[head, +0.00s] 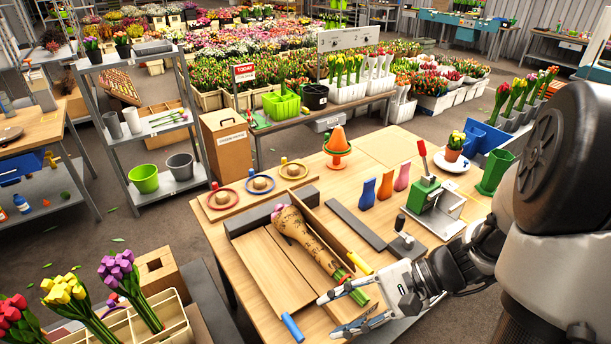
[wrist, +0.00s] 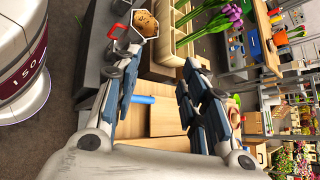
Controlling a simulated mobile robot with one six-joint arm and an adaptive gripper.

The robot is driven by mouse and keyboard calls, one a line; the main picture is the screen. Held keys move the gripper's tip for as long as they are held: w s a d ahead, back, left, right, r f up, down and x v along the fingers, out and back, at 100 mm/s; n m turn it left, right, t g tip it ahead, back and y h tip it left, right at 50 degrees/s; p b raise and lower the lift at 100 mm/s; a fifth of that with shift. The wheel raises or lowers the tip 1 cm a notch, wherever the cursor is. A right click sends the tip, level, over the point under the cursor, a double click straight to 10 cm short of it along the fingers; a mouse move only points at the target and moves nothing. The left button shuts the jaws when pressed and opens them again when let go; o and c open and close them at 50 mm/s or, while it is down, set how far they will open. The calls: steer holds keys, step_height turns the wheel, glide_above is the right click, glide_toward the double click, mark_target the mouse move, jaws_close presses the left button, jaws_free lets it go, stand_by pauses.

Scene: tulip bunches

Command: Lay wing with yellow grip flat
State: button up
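The wooden wrapping board (head: 262,268) lies on the table with a paper-wrapped tulip bunch (head: 312,238) on it, its green stems toward my gripper. The wing with the yellow grip (head: 360,263) is a wooden panel (head: 335,237) along the right side of the bunch; it looks raised and tilted. The blue grip (head: 292,327) is at the board's near left end and also shows between my fingers in the wrist view (wrist: 142,99). My gripper (head: 331,316) is open and empty, just past the board's near end, below the yellow grip. The yellow grip is not visible in the wrist view.
A dark grey bar (head: 356,225), coloured vases (head: 385,184), a green press (head: 426,193) and a small grey stand (head: 403,243) are right of the board. Ring stands (head: 259,184) line the far left side. A crate (head: 172,318) with tulips stands at left.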

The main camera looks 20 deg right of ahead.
steer(key=w+d+f+m+t+y+b, duration=0.1)
steer(key=w+d+f+m+t, duration=0.3)
steer(key=d+f+m+t, duration=0.3)
steer(key=m+t+h+b, duration=0.1)
steer(key=m+t+h, duration=0.6)
steer(key=m, duration=0.4)
glide_toward(361, 265)
steer(key=shift+t+y, duration=0.4)
steer(key=shift+y, duration=0.1)
steer(key=b+x, duration=0.1)
steer(key=x, duration=0.2)
steer(key=f+b+x, duration=0.1)
steer(key=x, duration=0.3)
steer(key=d+f+b+x, duration=0.1)
steer(key=x, duration=0.2)
steer(key=shift+w, duration=0.55)
steer(key=shift+c, duration=0.2)
jaws_close()
